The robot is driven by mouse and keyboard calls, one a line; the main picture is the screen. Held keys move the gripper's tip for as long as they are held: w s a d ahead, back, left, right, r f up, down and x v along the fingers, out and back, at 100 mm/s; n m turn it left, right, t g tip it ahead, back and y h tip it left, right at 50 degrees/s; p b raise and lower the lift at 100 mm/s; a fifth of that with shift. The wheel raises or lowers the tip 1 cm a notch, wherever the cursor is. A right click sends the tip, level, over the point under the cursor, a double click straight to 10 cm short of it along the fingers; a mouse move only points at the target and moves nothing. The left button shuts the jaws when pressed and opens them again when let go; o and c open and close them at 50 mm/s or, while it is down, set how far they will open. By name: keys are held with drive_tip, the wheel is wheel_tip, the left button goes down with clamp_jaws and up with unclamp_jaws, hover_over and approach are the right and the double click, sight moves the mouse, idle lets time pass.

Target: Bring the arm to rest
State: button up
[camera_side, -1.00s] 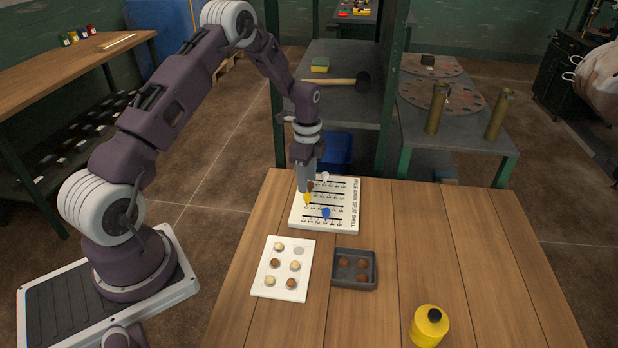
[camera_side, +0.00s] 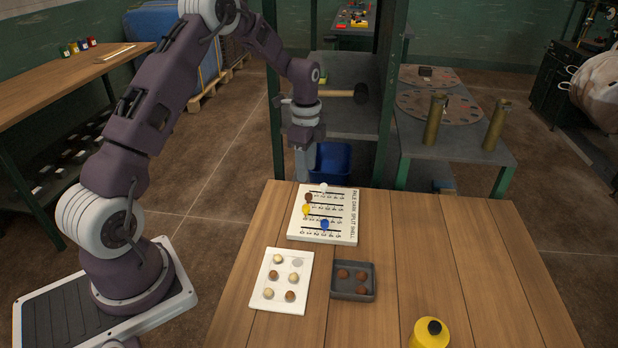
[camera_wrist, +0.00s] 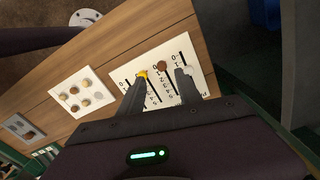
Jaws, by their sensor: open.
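My gripper (camera_side: 304,170) is open and empty, fingers pointing down, raised above the far edge of the wooden table in the side view. In the wrist view its two fingers (camera_wrist: 160,82) stand apart in front of the scale board (camera_wrist: 192,55). The white board (camera_side: 348,238) has printed scales and lettering. A brown peg (camera_side: 309,197), a yellow peg (camera_side: 306,210), a blue peg (camera_side: 325,225) and a white peg (camera_side: 323,188) stand on it. None of them is between the fingers in the side view.
A white card (camera_side: 263,302) with several pale and brown round pieces and a grey tray (camera_side: 372,267) with brown pieces lie nearer. A yellow bottle (camera_side: 428,337) stands at the front. A shelf (camera_side: 350,118) with a mallet (camera_side: 361,94) is behind. The table's right side (camera_side: 470,260) is clear.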

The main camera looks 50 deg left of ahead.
drive_tip(key=s+d+r+n+t, duration=0.1)
drive_tip(key=s+d+r+n, duration=0.1)
drive_tip(key=s+d+r, duration=0.35)
drive_tip(key=s+d+r+n+t, duration=0.1)
drive_tip(key=s+d+r+n, duration=0.1)
drive_tip(key=r, duration=0.6)
drive_tip(key=s+d+r+n+t, duration=0.1)
drive_tip(key=s+d+r+n, duration=0.1)
drive_tip(key=s+d+r, duration=0.3)
drive_tip(key=s+d+r+n+t, duration=0.1)
drive_tip(key=s+d+n, duration=0.2)
drive_tip(key=s, duration=0.5)
drive_tip(key=s+d+r+n+t, duration=0.1)
drive_tip(key=s+d+r+n, duration=0.1)
drive_tip(key=s, duration=0.6)
drive_tip(key=shift+s+d+n+t, duration=0.3)
drive_tip(key=shift+s+d+n, duration=0.1)
drive_tip(key=shift+d, duration=0.2)
